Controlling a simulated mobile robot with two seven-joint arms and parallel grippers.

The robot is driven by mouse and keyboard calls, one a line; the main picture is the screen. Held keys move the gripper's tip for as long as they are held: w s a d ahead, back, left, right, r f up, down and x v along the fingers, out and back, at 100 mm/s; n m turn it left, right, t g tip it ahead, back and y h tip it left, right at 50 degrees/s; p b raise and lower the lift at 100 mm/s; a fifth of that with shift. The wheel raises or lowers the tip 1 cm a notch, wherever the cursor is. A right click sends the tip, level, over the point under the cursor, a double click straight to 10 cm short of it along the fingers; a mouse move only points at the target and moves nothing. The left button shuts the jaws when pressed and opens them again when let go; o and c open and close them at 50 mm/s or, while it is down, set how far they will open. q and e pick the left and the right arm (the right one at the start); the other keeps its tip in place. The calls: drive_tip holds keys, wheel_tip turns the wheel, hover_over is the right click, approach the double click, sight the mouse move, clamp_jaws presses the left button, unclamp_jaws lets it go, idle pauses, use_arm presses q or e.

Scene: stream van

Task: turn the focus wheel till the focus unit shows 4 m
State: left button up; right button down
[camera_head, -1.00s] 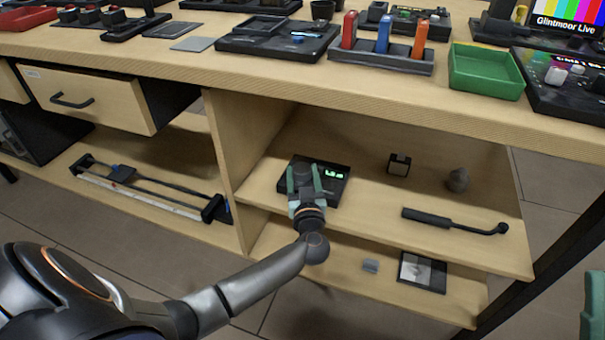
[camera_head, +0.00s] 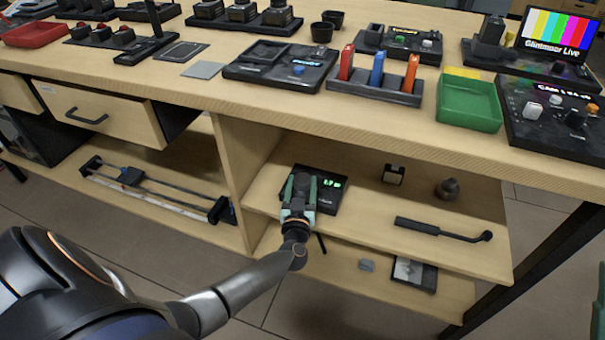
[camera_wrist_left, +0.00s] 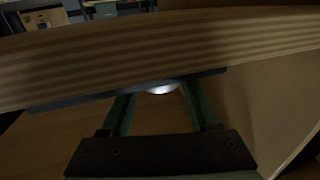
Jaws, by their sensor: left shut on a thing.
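The focus unit (camera_head: 328,204) is a flat black box on the upper shelf under the bench. Its green display (camera_head: 333,183) seems to start with 1; the rest is too small to read surely. My left gripper (camera_head: 303,180) reaches over the unit's left part, its two green fingers shut on the focus wheel. The wheel is mostly hidden by the fingers in the head view. In the left wrist view a pale round top (camera_wrist_left: 162,89), apparently the wheel, shows between the fingers. A green piece at the right edge, seemingly my right gripper (camera_head: 599,312), is mostly cut off.
The bench edge (camera_head: 330,137) overhangs the shelf, close above the gripper in the left wrist view. A divider (camera_head: 236,180) stands left of the unit. A black handled rod (camera_head: 440,229), a small box (camera_head: 393,174) and a dark round object (camera_head: 447,189) lie to the right.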

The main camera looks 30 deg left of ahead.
use_arm(q)
drive_tip(key=shift+r+h, duration=0.1)
drive_tip(key=shift+h, duration=0.2)
drive_tip(key=shift+s+a+m+t+h+p, duration=0.1)
drive_tip(key=shift+m+t+h+p, duration=0.25)
drive_tip(key=shift+m+t+h, duration=0.25)
drive_tip(key=shift+m+h, duration=0.4)
use_arm(e)
drive_tip(key=w+f+m+h, duration=0.4)
drive_tip(key=h, duration=0.1)
use_arm(q)
drive_tip(key=shift+h, duration=0.4)
drive_tip(key=m+h, duration=0.1)
drive_tip(key=m+h+b, duration=0.1)
drive_tip(key=shift+a+f+t+h, duration=0.15)
drive_tip(key=shift+f+t+h, duration=0.05)
drive_tip(key=shift+t+h, duration=0.2)
drive_tip(key=shift+m+h+b, duration=0.3)
drive_tip(key=shift+m+h, duration=0.1)
drive_tip(key=shift+h, duration=0.1)
use_arm(e)
drive_tip(key=s+r+n+y, duration=0.1)
drive_tip(key=s+n+y, duration=0.1)
drive_tip(key=s+r+n+y, duration=0.1)
drive_tip(key=s+r+y, duration=0.1)
drive_tip(key=y, duration=0.1)
drive_tip(key=shift+r+n, duration=0.25)
drive_tip(key=shift+n, duration=0.15)
use_arm(q)
drive_tip(key=shift+r, duration=0.1)
